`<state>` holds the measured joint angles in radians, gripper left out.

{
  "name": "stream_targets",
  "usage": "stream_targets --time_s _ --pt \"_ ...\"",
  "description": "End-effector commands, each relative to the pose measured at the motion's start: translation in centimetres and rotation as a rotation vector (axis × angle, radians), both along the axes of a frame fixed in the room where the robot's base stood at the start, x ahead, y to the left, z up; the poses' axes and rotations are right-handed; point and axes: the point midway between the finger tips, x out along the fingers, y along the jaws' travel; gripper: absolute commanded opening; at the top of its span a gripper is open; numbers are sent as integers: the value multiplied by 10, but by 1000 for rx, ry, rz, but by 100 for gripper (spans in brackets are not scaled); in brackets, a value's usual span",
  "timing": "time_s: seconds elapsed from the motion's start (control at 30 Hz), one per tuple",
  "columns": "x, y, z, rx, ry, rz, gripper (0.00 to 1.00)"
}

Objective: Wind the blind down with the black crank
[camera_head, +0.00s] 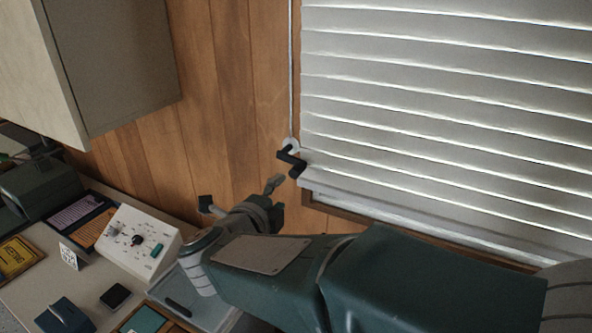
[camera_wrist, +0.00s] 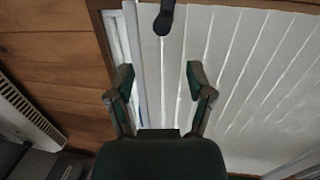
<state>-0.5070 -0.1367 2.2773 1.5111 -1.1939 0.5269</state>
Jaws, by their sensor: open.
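The black crank (camera_head: 291,160) hangs at the bottom of a thin pale rod beside the left edge of the white slatted blind (camera_head: 440,110). The blind covers most of the window, with its bottom rail close above the brown frame. My gripper (camera_head: 240,193) is open and empty, below and left of the crank in the head view. In the wrist view, part of the crank (camera_wrist: 163,18) shows at the top edge, beyond and between the open fingers (camera_wrist: 160,76), apart from them. The blind's slats (camera_wrist: 240,70) fill the right side there.
A desk (camera_head: 40,285) at lower left holds a white control box (camera_head: 136,243), a yellow sign (camera_head: 17,257) and several small items. A wall cabinet (camera_head: 115,60) hangs at upper left. The wooden wall (camera_head: 215,80) between cabinet and blind is clear. A white slatted unit (camera_wrist: 28,110) shows at left in the wrist view.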

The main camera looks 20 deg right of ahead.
Motion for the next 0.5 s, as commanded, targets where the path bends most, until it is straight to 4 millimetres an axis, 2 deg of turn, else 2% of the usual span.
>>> stream_targets --time_s 0.5 --pt "5 9 -8 -830 637 60 68"
